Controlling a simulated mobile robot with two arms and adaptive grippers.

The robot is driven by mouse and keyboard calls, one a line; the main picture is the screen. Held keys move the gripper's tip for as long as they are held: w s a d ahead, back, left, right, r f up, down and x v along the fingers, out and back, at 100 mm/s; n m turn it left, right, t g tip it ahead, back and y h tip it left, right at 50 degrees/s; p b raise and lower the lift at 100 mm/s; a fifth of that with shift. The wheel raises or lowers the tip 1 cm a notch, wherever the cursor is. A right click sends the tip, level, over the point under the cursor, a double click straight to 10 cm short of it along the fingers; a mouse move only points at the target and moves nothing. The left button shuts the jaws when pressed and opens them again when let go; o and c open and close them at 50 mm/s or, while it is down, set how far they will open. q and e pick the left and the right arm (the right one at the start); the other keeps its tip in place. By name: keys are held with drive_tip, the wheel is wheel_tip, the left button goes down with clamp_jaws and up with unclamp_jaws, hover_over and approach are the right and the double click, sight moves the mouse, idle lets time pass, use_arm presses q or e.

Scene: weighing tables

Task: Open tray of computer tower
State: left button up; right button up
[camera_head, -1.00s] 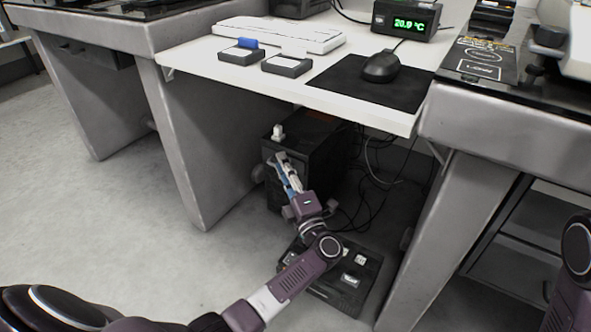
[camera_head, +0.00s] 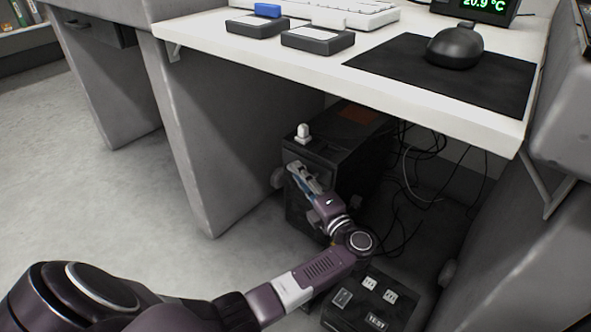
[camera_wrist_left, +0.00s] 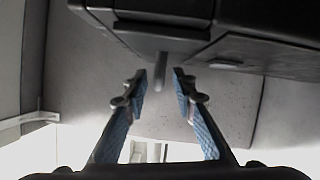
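The computer tower (camera_head: 352,138) is a dark box standing on the floor under the white desk. Its dark body also shows at the top of the left wrist view (camera_wrist_left: 265,18). My left gripper (camera_head: 296,172) is at the upper front of the tower. In the left wrist view its two blue-padded fingers (camera_wrist_left: 158,78) are apart. A small grey peg-like part (camera_wrist_left: 160,68) hangs below the tower's edge, between the fingertips; I cannot tell whether they touch it. I cannot make out the tray clearly. My right gripper is out of view.
The white desk (camera_head: 400,88) overhangs the tower, with a mouse (camera_head: 455,48) and mouse pad on it. A dark box with labels (camera_head: 372,300) lies on the floor below my left arm. Cables (camera_head: 425,178) hang behind the tower. Open floor lies to the left.

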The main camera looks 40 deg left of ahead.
use_arm(q)
drive_tip(key=shift+w+a, duration=0.15)
drive_tip(key=shift+a, duration=0.05)
drive_tip(key=shift+r, duration=0.1)
clamp_jaws()
